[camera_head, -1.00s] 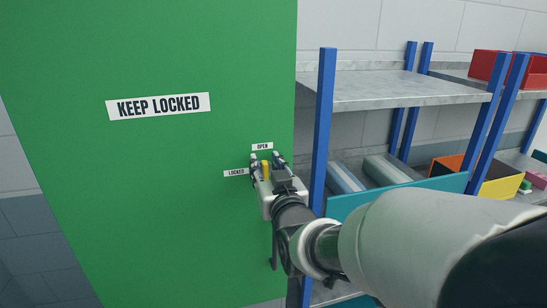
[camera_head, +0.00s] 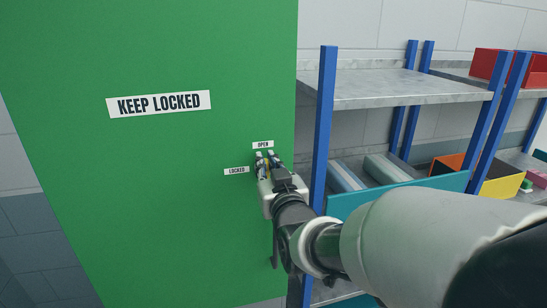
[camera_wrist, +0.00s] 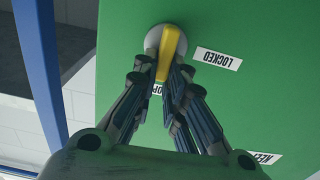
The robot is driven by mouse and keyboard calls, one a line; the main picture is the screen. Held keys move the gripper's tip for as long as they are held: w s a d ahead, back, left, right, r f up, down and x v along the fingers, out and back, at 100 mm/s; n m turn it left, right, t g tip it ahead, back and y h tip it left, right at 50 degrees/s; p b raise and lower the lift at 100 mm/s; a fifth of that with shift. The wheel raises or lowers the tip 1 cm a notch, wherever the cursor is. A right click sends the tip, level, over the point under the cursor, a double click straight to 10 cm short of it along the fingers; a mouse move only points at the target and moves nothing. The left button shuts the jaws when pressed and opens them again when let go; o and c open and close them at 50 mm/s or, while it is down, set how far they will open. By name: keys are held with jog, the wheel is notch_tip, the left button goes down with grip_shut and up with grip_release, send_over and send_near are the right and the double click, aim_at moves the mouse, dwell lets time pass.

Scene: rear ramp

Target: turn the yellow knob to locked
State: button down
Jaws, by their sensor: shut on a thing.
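The yellow knob (camera_wrist: 170,52) sits on a round pale base on the green door (camera_head: 150,190). In the wrist view its lever points at the partly hidden OPEN label (camera_wrist: 158,90), slightly tilted. The LOCKED label (camera_wrist: 217,59) lies to the side of the knob. In the head view the OPEN label (camera_head: 263,145) is above the knob and the LOCKED label (camera_head: 236,171) is left of it. My gripper (camera_wrist: 163,76) is shut on the knob's lever, one finger on each side. In the head view my gripper (camera_head: 265,157) mostly hides the knob.
A KEEP LOCKED sign (camera_head: 159,104) is on the door. Right of the door stands a shelf with blue posts (camera_head: 324,130), grey boards, and red (camera_head: 490,66), teal (camera_head: 450,182) and yellow (camera_head: 502,187) bins. A blue post (camera_wrist: 40,70) also shows in the wrist view.

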jog(key=shift+f, duration=0.1)
jog(key=n+b, duration=0.2)
jog(key=n, duration=0.2)
jog(key=a+f+n+b, duration=0.1)
jog(key=n+b, duration=0.2)
jog(key=n, duration=0.1)
jog(key=a+n+b, duration=0.1)
jog(key=n+b, duration=0.2)
jog(key=n, duration=0.2)
jog(key=shift+s+a+f, duration=0.2)
jog(key=shift+s+f, duration=0.1)
jog(key=shift+s, duration=0.05)
jog(key=shift+a+f+n, duration=0.1)
jog(key=shift+f+n, duration=0.15)
jog(key=shift+n, duration=0.95)
jog(key=shift+f+n, duration=0.2)
jog(key=shift+n, duration=1)
jog(key=c, duration=1.6)
grip_release()
jog(key=shift+c, duration=0.2)
